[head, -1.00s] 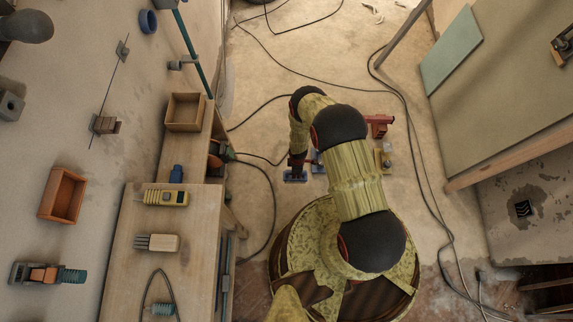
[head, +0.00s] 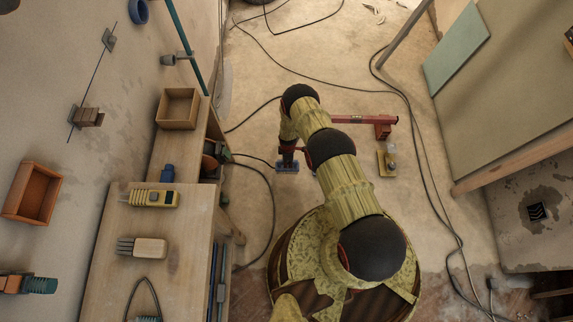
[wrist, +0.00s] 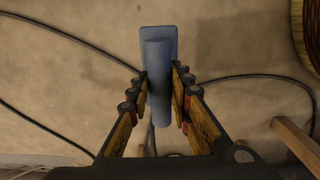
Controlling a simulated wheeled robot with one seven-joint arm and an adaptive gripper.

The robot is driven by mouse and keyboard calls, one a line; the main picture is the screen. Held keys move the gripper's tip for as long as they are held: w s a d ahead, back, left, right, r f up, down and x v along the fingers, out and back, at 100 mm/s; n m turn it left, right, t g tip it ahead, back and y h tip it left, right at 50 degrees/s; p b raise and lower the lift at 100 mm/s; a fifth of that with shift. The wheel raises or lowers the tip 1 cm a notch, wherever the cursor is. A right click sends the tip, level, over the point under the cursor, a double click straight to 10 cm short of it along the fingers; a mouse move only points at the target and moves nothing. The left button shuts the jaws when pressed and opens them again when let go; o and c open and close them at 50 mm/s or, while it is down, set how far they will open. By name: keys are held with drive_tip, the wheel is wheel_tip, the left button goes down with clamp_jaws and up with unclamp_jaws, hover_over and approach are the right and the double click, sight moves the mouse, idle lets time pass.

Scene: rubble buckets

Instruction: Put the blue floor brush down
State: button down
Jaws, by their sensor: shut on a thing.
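The blue floor brush (wrist: 158,75) is between the fingers of my gripper (wrist: 159,90) in the wrist view, its round handle pinched and its flat blue head showing beyond the fingertips. In the head view my gripper (head: 287,153) points down over the floor left of my base. The blue brush head (head: 287,167) shows just below it, close to the floor. I cannot tell whether the brush touches the floor. My arm hides part of the area to its right.
A red tool (head: 382,131) and a small yellow item (head: 386,163) lie on the floor to the right. Black cables (head: 268,180) run across the floor nearby. A wooden bench (head: 165,255) stands on the left. Bare floor (head: 300,60) lies beyond.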

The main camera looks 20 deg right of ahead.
drive_tip(key=shift+w+a+f+b, duration=0.1)
drive_tip(key=shift+w+f+b, duration=0.45)
drive_tip(key=shift+w+f, duration=0.6)
wheel_tip(320, 180, down, 3)
drive_tip(key=shift+f+b, duration=0.15)
drive_tip(key=shift+b, duration=0.55)
drive_tip(key=shift+s, duration=0.1)
drive_tip(key=c, duration=1.6)
unclamp_jaws()
